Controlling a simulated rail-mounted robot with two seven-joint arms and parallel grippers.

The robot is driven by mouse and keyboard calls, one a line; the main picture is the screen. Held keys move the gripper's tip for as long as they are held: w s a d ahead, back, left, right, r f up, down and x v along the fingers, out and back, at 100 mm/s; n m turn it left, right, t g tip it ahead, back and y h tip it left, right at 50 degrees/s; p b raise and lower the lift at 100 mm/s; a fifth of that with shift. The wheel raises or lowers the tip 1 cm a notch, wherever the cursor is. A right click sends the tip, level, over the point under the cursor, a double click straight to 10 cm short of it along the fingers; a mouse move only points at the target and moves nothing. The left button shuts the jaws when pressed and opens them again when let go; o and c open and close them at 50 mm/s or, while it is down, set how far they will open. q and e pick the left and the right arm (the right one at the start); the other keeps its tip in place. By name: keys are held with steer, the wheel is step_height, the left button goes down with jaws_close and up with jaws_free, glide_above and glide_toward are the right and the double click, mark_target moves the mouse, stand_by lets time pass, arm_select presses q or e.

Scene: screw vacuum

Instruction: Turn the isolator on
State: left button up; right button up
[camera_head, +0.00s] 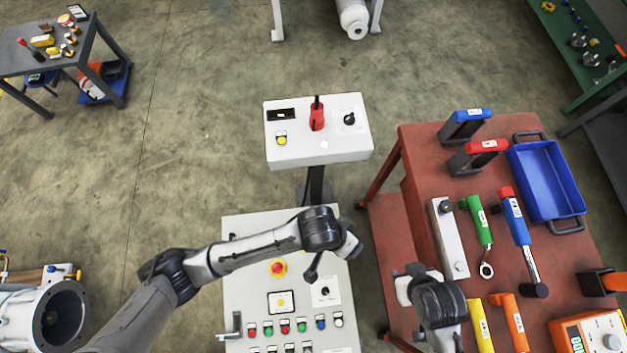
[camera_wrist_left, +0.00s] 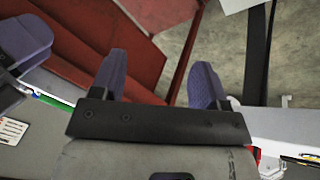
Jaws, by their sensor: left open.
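A white control cabinet (camera_head: 249,240) stands at the front middle. It carries a black rotary switch (camera_head: 324,291) on a white plate, a red mushroom button (camera_head: 278,268), and a grey handle (camera_head: 236,326) at its left side. A white console (camera_head: 318,151) behind it has another black rotary knob (camera_head: 349,119) and a red-handled part (camera_head: 317,115). I cannot tell which control is the isolator. My left gripper (camera_wrist_left: 157,82) is open with nothing between its fingers; its wrist is over the cabinet's upper right edge. My right arm's wrist is over the red table, its fingers not clear.
A white pump-like part (camera_head: 52,318) stands at lower left. The floor left of the console is clear.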

arm_select(q)
steer(key=w+a+f+y+b, duration=0.1)
steer(key=w+a+f+b, duration=0.1)
steer(key=f+b, duration=0.4)
steer(key=w+a+f+y+b, duration=0.2)
steer(key=f+b, duration=0.5)
steer(key=f, duration=1)
steer(key=w+a+f+y+b, duration=0.1)
steer(key=w+a+f+b, duration=0.1)
steer(key=f+b, duration=0.5)
steer(key=shift+w+a+f+n+y, duration=0.15)
steer(key=shift+a+f, duration=0.15)
steer(key=shift+f, duration=0.55)
steer(key=shift+s+a+f+n+y, duration=0.1)
steer(key=shift+a+f, duration=0.15)
steer(key=shift+f, duration=0.65)
steer(key=shift+w+a+f+n+y, duration=0.15)
steer(key=shift+a+f, duration=0.15)
steer(key=shift+f, duration=0.55)
arm_select(e)
step_height(320, 180, down, 23)
steer(key=shift+a+f, duration=0.2)
steer(key=shift+a, duration=0.05)
arm_select(q)
steer(key=shift+c, duration=0.5)
arm_select(e)
steer(key=shift+a, duration=0.1)
